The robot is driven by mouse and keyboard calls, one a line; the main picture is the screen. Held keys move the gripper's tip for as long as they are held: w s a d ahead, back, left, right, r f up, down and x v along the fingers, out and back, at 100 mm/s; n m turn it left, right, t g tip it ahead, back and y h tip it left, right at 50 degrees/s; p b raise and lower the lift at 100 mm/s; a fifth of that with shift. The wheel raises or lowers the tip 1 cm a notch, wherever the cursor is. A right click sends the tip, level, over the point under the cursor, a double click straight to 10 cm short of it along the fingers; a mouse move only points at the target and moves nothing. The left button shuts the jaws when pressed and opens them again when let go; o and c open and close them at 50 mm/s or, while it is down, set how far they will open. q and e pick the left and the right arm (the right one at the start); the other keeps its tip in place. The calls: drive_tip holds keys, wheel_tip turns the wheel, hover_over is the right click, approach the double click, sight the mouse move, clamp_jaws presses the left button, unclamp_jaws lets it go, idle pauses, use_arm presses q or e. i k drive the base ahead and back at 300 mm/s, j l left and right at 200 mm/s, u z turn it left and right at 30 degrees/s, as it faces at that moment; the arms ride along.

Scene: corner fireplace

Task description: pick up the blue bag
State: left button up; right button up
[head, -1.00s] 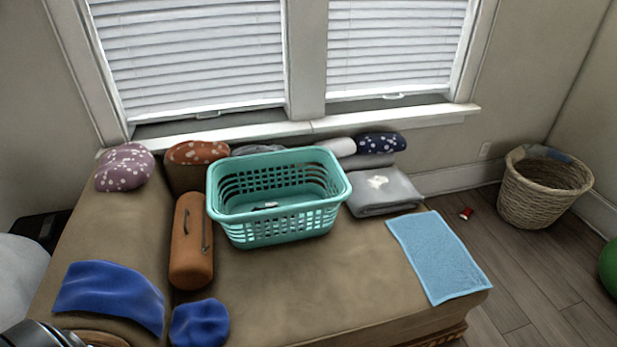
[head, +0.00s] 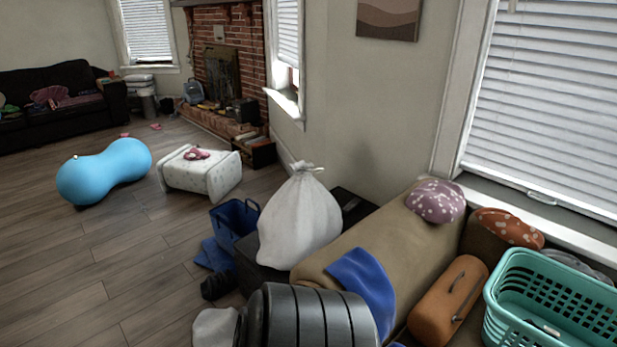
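A dark blue open-topped bag or tote (head: 234,222) with a raised handle stands on the wood floor in the middle of the head view. It is left of a white tied sack (head: 298,222). Its lower part is partly hidden by nearby items. A smaller greyish-blue backpack-like bag (head: 193,92) stands far off by the brick fireplace. Neither of my grippers shows in the view.
A black ribbed cylinder (head: 312,315) fills the bottom middle. The tan couch (head: 385,235) holds a blue cloth, an orange case and a teal basket (head: 555,300). A blue peanut ball (head: 105,172) and white ottoman (head: 200,172) stand left. Floor between is mostly clear.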

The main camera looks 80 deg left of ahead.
sight(233, 216)
drive_tip(key=u, duration=3.25)
drive_tip(key=i+j+u, duration=0.3)
drive_tip(key=i, duration=0.25)
drive_tip(key=i+j+u, duration=0.3)
drive_tip(key=i, duration=0.25)
drive_tip(key=i+u, duration=0.35)
drive_tip(key=i, duration=0.2)
drive_tip(key=i+z, duration=0.2)
drive_tip(key=i, duration=0.7)
drive_tip(key=i+j+z, duration=0.15)
drive_tip(key=i, duration=0.8)
